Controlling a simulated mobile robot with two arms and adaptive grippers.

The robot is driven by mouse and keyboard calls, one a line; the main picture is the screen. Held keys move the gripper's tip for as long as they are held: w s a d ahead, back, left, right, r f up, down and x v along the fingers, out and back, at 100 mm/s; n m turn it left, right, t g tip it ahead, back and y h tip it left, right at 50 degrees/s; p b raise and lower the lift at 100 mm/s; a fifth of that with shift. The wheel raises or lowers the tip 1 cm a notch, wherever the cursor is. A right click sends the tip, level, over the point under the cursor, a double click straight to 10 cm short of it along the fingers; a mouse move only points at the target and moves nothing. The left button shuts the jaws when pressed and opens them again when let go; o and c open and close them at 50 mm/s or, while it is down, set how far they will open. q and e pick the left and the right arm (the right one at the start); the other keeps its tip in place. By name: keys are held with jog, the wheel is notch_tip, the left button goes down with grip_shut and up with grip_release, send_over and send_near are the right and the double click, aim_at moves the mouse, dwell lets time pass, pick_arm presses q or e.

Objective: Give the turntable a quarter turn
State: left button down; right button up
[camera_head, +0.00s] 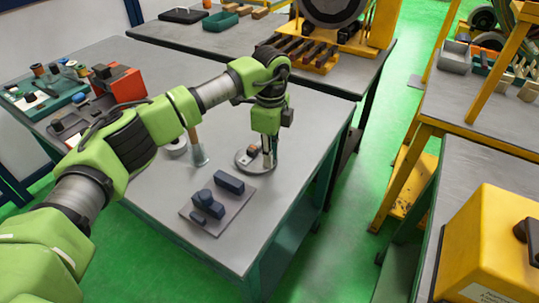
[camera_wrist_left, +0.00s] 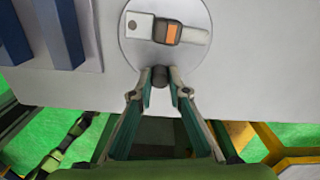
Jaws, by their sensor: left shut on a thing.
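The turntable (camera_head: 242,163) is a round grey disc on the near right part of the grey table; it also shows in the wrist view (camera_wrist_left: 138,50). A flat light piece (camera_wrist_left: 196,35) with a dark block and an orange patch (camera_wrist_left: 169,33) lies across the disc. My left gripper (camera_head: 267,160) points down at the disc's right edge. In the wrist view its fingers (camera_wrist_left: 160,80) are shut on a dark round peg (camera_wrist_left: 159,72) at the disc's rim. The peg's lower part is hidden. My right gripper is not in view.
A grey plate (camera_head: 222,222) with several dark blocks lies close to the turntable. A clear stand (camera_head: 198,153) and a white ring (camera_head: 176,147) stand left of it. An orange-red box (camera_head: 122,84) and a green tray (camera_head: 48,88) lie farther left. The table's right edge is close.

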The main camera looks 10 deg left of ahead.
pick_arm(q)
jog(key=shift+w+r, duration=0.15)
dwell(0.3)
jog(key=c, duration=1.9)
grip_release()
notch_tip(320, 180, up, 12)
jog(key=shift+f, duration=0.1)
